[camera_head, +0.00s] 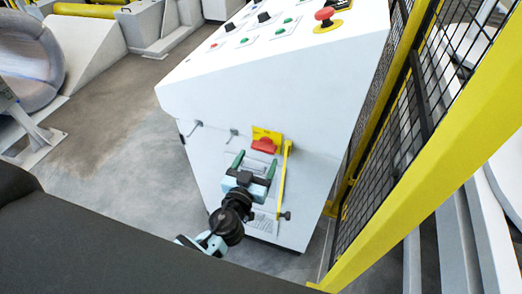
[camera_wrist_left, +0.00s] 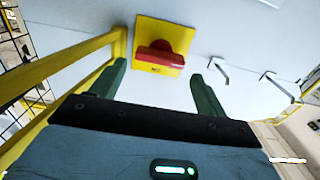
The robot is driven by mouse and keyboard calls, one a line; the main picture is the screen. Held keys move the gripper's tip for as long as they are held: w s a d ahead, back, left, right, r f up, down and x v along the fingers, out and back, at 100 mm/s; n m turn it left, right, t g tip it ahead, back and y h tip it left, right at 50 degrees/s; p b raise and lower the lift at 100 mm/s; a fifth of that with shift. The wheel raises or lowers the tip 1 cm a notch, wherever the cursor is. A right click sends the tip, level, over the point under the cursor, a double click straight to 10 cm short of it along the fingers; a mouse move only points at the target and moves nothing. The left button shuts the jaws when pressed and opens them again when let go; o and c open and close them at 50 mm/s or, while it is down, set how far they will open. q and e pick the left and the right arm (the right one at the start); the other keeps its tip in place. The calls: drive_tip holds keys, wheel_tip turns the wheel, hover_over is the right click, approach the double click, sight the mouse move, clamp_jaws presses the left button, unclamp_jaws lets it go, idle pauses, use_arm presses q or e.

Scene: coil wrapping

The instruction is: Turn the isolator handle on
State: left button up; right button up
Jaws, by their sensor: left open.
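The isolator handle (camera_head: 264,145) is a red grip on a yellow plate (camera_head: 266,133), set on the front of a white control cabinet (camera_head: 255,95). In the left wrist view, the red handle (camera_wrist_left: 160,54) lies roughly crosswise on its yellow plate (camera_wrist_left: 160,30). My left gripper (camera_head: 254,164) is open and empty, just below the handle in the head view. In the wrist view, its green fingers (camera_wrist_left: 158,74) stand apart on either side of the handle, with a gap to it. My right gripper is not in view.
A yellow-framed mesh fence (camera_head: 410,130) stands close on the right of the cabinet. Hooked grey latches (camera_head: 233,134) stick out of the cabinet front. A red emergency button (camera_head: 325,15) and other controls sit on top. Grey floor (camera_head: 115,120) lies open to the left.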

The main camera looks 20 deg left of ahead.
sight(262, 150)
use_arm(q)
drive_tip(key=w, duration=0.3)
drive_tip(key=shift+w+r, duration=0.1)
drive_tip(key=shift+w, duration=0.75)
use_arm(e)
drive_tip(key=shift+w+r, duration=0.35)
use_arm(q)
drive_tip(key=shift+c, duration=0.2)
drive_tip(key=c, duration=0.7)
drive_tip(key=shift+o, duration=0.2)
